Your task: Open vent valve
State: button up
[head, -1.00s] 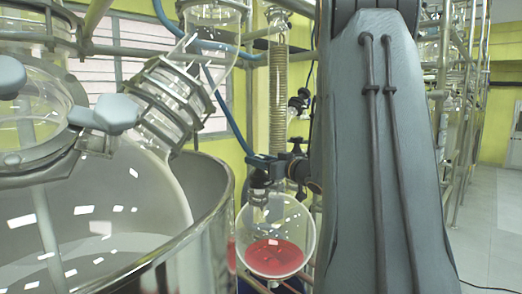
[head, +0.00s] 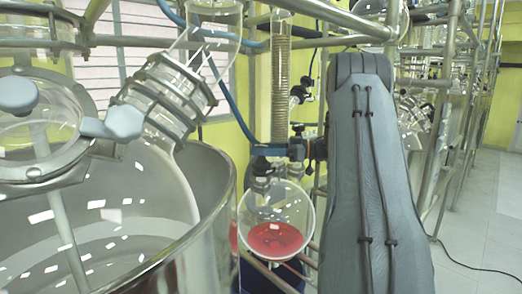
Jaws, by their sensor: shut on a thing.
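I cannot tell for sure which part is the vent valve. A small valve-like fitting with dark knobs (head: 299,95) sits on the glassware behind the coiled column, left of my arm. Below it, a dark clamp-like fitting with a black knob (head: 297,148) stands at the neck of a round glass flask (head: 277,205) holding red liquid. My arm's large grey link fills the middle right and covers what is behind it. My gripper does not show, so its hold and its place relative to the valve are hidden.
A big glass reactor vessel in a shiny metal jacket (head: 215,235) fills the left, with a grey clamp handle (head: 123,122) on its lid. Metal pipes (head: 330,15) cross above. A coiled glass column (head: 281,75) stands mid-picture.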

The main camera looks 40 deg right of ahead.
jog(key=shift+r+n+g+y, duration=0.1)
jog(key=shift+n+g+y, duration=0.3)
jog(key=shift+g, duration=0.1)
jog(key=o, duration=1.1)
jog(key=shift+c, duration=0.2)
jog(key=shift+d, duration=0.1)
jog(key=b+v, duration=0.3)
jog(key=v, duration=0.4)
jog(key=shift+s+d, duration=0.25)
jog(key=shift+d, duration=0.05)
